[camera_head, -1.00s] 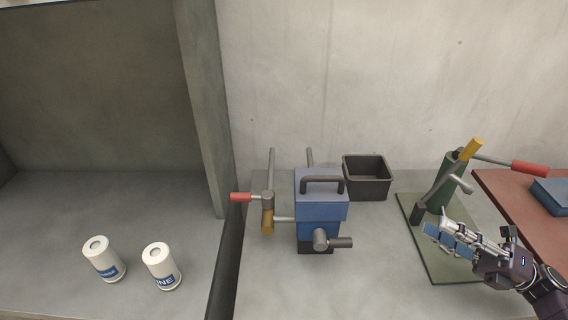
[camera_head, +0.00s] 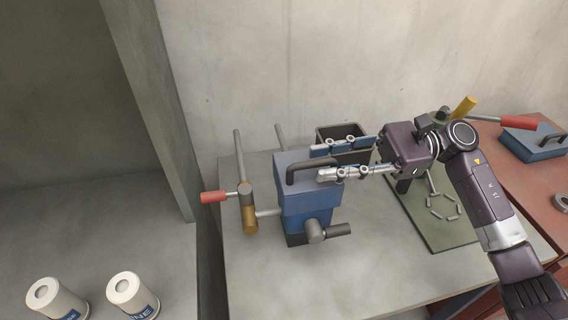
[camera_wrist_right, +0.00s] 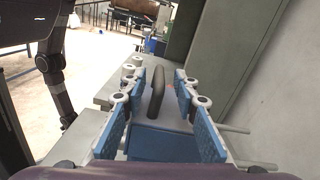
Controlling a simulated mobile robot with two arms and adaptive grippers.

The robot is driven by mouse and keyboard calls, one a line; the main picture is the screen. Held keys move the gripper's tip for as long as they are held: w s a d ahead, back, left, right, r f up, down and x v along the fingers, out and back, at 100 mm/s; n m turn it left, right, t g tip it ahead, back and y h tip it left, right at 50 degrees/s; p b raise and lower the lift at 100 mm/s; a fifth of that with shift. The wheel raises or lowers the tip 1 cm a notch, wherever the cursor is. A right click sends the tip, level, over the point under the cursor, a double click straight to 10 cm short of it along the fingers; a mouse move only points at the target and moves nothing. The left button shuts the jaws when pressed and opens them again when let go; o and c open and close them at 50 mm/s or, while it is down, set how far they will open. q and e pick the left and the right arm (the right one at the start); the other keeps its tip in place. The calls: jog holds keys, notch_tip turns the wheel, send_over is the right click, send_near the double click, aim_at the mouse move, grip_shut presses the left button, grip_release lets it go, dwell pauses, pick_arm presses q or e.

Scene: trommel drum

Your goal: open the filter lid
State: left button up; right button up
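The blue filter housing (camera_head: 307,206) stands on the grey bench, with a lid (camera_head: 290,190) on top that looks closed. In the right wrist view the handle (camera_wrist_right: 157,92) stands between the spread fingers, with a gap on both sides. The blue lid top (camera_wrist_right: 150,143) shows below it. My left gripper is not in view.
A valve with a red-tipped lever (camera_head: 213,197) adjoins the housing on the left, and a dark-gripped valve (camera_head: 337,230) is at its front. A black bin (camera_head: 343,131) stands behind my gripper. A green plate (camera_head: 435,232) lies right. White canisters (camera_head: 131,294) stand lower left.

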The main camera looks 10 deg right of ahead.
aim_at(292, 166)
jog(key=a+p, duration=0.1)
jog(key=a, duration=0.2)
jog(key=a+p, duration=0.2)
jog(key=a, duration=0.2)
jog(key=shift+s+a+r, duration=0.1)
jog(key=shift+s+r, duration=0.05)
jog(key=shift+s, duration=0.05)
jog(key=shift+a, duration=0.4)
jog(key=shift+c, duration=0.5)
grip_shut()
